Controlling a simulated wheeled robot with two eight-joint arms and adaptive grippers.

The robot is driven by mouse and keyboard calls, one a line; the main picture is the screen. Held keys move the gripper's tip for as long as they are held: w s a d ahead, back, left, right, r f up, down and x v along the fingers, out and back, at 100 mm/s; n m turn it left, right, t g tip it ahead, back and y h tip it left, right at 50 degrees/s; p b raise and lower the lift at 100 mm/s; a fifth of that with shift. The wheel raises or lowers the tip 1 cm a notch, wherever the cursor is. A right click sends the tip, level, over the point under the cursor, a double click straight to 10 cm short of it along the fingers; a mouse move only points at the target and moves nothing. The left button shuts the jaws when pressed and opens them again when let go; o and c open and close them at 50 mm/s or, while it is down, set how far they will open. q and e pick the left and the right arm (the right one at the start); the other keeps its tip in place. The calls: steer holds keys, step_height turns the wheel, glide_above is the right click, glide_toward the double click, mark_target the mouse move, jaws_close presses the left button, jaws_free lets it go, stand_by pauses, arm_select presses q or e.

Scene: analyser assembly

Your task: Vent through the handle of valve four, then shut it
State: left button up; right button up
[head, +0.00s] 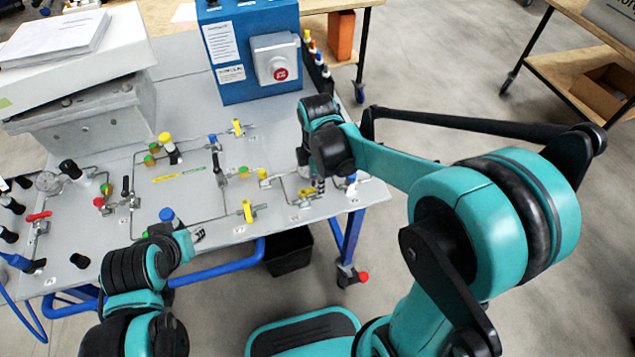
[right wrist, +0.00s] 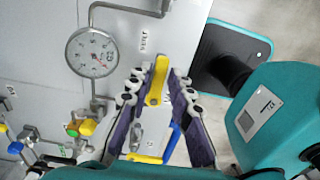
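In the right wrist view a yellow valve handle (right wrist: 156,80) stands between the fingers of my right gripper (right wrist: 155,88). The fingers are apart, one on each side of the handle, with a gap showing on both sides. A printed label beside the handle seems to read "VENT"; I cannot read a valve number. In the head view my right gripper (head: 318,184) points down at the right end of the panel (head: 215,90), largely hidden by its wrist. My left gripper (head: 192,240) is at the front edge, too small and covered to tell its state.
A round gauge (right wrist: 92,52) and pipework stand left of my right gripper. A blue handle (right wrist: 172,142) lies close below the yellow one. A blue box with a red button (head: 279,74) stands at the back. Other yellow handles (head: 247,211) sit along the panel.

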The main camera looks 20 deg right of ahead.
jaws_close()
steer(key=shift+s+m, duration=0.1)
steer(key=shift+m, duration=0.2)
steer(key=m, duration=0.1)
steer(key=s+m+p, duration=0.1)
steer(key=shift+m, duration=0.3)
steer(key=m, duration=0.1)
steer(key=s+m+p, duration=0.1)
steer(key=m, duration=0.1)
steer(key=a+m, duration=0.1)
steer(key=m, duration=0.1)
steer(key=shift+s, duration=0.3)
steer(key=m, duration=0.1)
steer(key=a+m, duration=0.1)
steer(key=m, duration=0.1)
steer(key=s+m+p, duration=0.1)
steer(key=m, duration=0.1)
steer(key=shift+a, duration=0.15)
steer(key=m, duration=0.1)
steer(key=a+m, duration=0.1)
steer(key=m, duration=0.2)
steer(key=shift+s+a+m+p, duration=0.15)
steer(key=shift+a+m+p, duration=0.1)
steer(key=shift+m+p, duration=0.05)
